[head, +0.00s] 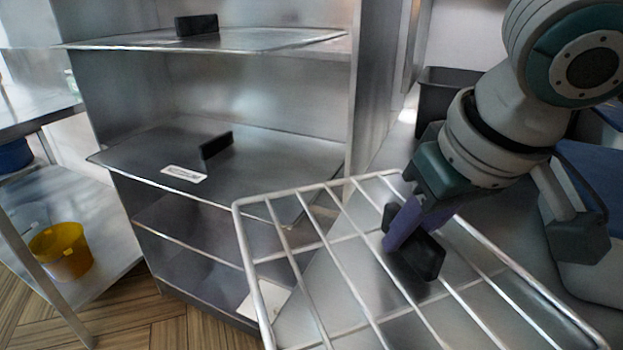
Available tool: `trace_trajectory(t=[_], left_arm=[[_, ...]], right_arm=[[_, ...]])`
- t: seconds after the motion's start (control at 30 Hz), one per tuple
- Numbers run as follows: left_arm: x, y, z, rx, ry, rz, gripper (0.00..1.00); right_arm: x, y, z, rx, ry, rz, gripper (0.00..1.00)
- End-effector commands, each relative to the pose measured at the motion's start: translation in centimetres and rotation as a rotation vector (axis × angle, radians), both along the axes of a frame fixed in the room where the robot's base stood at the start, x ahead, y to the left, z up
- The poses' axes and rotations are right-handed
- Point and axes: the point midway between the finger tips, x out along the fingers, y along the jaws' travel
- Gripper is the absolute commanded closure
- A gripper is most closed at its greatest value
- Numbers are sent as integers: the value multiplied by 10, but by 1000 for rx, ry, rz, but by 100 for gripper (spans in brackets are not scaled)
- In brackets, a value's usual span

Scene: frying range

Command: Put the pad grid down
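The pad grid (344,275) is a silver wire rack with a black upright handle (428,262) near its middle. It fills the lower right of the head view, tilted in the picture, and its lower edge runs out of frame. My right gripper (412,235) comes down from the upper right and appears shut on the black handle. A purple finger lies against the handle's near side; the far finger is mostly hidden. I cannot tell whether the grid touches anything beneath it. My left gripper is not in view.
A steel shelf unit stands left of centre. Its upper tray (270,38) and middle tray (290,165) each carry a black handle. A side table with a yellow bucket (62,250) is at left. A dark bin (445,88) stands behind my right arm. Wood floor shows lower left.

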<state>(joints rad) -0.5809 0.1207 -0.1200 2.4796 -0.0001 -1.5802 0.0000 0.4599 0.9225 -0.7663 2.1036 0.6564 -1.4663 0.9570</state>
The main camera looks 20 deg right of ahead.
Motion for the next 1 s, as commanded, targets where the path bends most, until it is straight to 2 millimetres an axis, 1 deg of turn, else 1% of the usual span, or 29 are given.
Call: trace_trajectory(t=[0.03,0.13,0.37,0.47,0.57,0.8,0.9,1.0], left_arm=[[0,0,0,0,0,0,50],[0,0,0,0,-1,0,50],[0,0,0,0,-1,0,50],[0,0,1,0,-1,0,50],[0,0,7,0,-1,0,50],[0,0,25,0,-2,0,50],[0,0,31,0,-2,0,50],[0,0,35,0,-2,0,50]], right_arm=[[0,0,0,0,0,0,60],[0,0,0,0,0,0,48],[0,0,0,0,-1,0,48],[0,0,6,-1,-2,1,48],[-5,0,20,0,-2,1,48],[-25,2,72,0,-4,2,48],[-33,3,90,-1,-3,2,48],[-39,3,104,1,-2,0,48]])
